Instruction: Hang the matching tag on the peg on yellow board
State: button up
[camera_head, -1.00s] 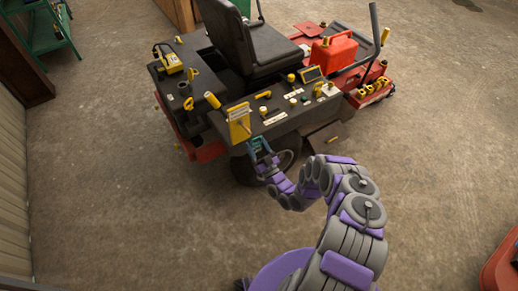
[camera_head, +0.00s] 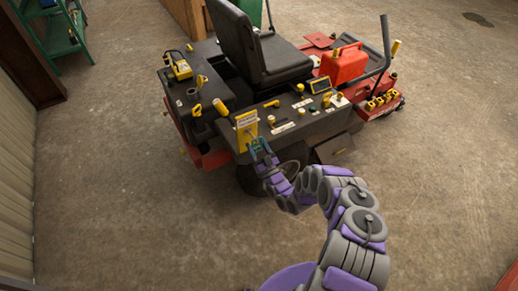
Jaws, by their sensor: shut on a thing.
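The yellow board (camera_head: 246,122) stands upright at the near left corner of the dark mower body. A pale patch shows on its face, but the peg is too small to make out. My gripper (camera_head: 257,147) is at the lower right edge of the board, very close to it in the picture. It is shut on a small tag, whose markings I cannot read. I cannot tell whether the tag touches the board or the peg.
The riding mower (camera_head: 290,120) carries a black seat (camera_head: 262,55), a red fuel can (camera_head: 343,62), a yellow meter (camera_head: 179,68) and several yellow knobs and handles. A green shelf (camera_head: 55,28) stands at far left.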

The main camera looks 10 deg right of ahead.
jog(key=shift+w+a, duration=0.2)
jog(key=shift+w, duration=0.45)
jog(key=w, duration=0.1)
jog(key=w+a+b, duration=0.1)
jog(key=shift+w+f, duration=0.35)
jog(key=shift+f, duration=0.05)
dwell(0.3)
jog(key=o, duration=1.3)
